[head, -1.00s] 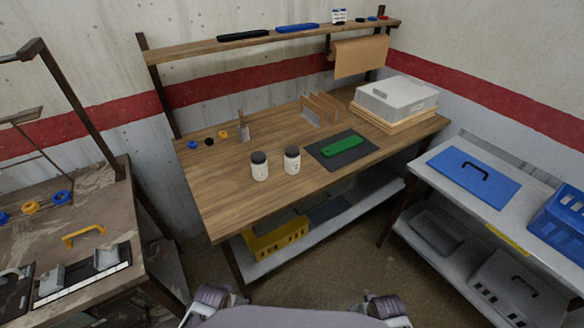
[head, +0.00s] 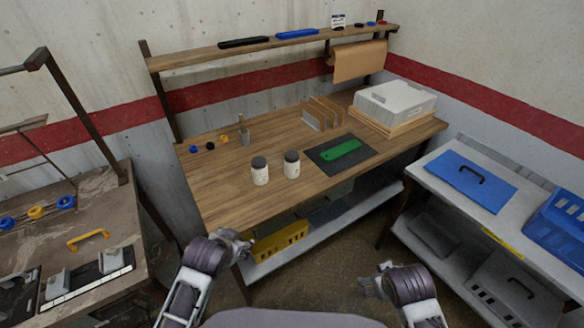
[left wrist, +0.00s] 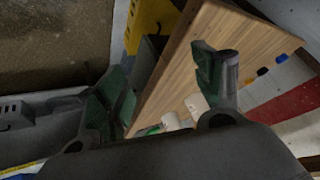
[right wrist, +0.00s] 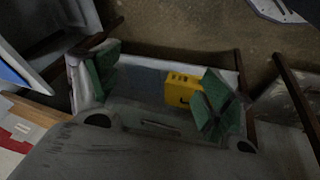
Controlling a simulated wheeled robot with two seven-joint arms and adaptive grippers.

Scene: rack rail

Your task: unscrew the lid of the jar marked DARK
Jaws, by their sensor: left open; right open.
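Two white jars with dark lids stand upright on the wooden bench, a left jar (head: 260,173) and a right jar (head: 291,166). Their labels are too small to read, so I cannot tell which is marked DARK. Both jars also show partly in the left wrist view, one of them (left wrist: 196,104) beside a finger. My left gripper (head: 236,243) is open and empty, in front of the bench's front edge and below the jars. My right gripper (head: 371,285) is open and empty, low in front of the bench and well away from the jars.
The wooden bench (head: 225,195) has clear room left of the jars. A dark mat (head: 322,163) with a green piece (head: 342,150) lies to their right. A wooden rack (head: 322,113) stands behind. A yellow crate (head: 280,243) sits on the lower shelf.

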